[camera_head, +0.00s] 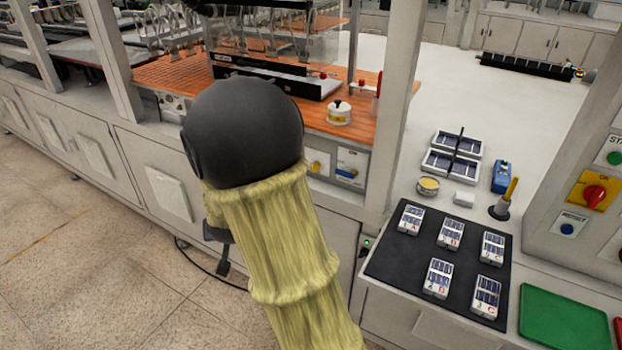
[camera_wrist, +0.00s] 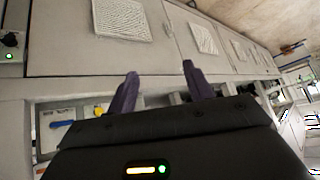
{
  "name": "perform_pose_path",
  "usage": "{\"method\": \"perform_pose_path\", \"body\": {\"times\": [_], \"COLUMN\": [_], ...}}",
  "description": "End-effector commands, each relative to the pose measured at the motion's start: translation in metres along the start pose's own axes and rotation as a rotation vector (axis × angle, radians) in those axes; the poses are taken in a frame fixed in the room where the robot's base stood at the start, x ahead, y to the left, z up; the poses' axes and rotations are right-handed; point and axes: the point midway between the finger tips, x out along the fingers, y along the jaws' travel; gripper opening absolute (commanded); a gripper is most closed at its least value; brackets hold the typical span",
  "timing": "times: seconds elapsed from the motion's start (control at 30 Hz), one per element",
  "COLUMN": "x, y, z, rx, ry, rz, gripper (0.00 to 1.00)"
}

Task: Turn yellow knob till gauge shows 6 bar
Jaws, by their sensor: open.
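A yellow knob (camera_head: 315,167) sits on a pale panel on the front of the workbench, just right of my arm's dark joint. It also shows in the wrist view (camera_wrist: 98,110), at the left, partly cut off by my gripper's body. My gripper (camera_wrist: 160,88) is open, with two dark fingers apart and nothing between them. The fingers point towards the cabinet front, and the knob lies to their left. In the head view my arm hides most of the gripper. I cannot make out a gauge or its reading.
A panel with a blue lever (camera_head: 346,172) is right of the knob. An upright post (camera_head: 392,110) stands nearby. A black mat (camera_head: 385,262) with several labelled blocks, a green tray (camera_head: 562,322) and a red knob (camera_head: 594,195) are at the right. The floor (camera_head: 70,260) is clear at left.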

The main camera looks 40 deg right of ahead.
Motion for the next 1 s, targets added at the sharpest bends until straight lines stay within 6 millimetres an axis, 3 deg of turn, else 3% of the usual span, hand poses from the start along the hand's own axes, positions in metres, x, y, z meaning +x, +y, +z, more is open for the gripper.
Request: {"method": "perform_pose_path", "body": {"times": [0.03,0.1,0.2,0.33,0.43,0.57,1.0], "x": [0.029,0.055,0.085,0.108,0.113,0.108,0.104], "y": [0.010,0.027,0.056,0.097,0.122,0.140,0.145], "z": [-0.008,-0.026,-0.048,-0.066,-0.072,-0.074,-0.077], "rx": [0.044,0.106,0.171,0.220,0.231,0.229,0.229], "ry": [0.070,0.184,0.352,0.572,0.720,0.842,0.879], "rz": [0.047,0.126,0.257,0.453,0.596,0.719,0.757], "gripper": [0.52,0.52,0.52,0.52,0.52,0.52,0.52]}}
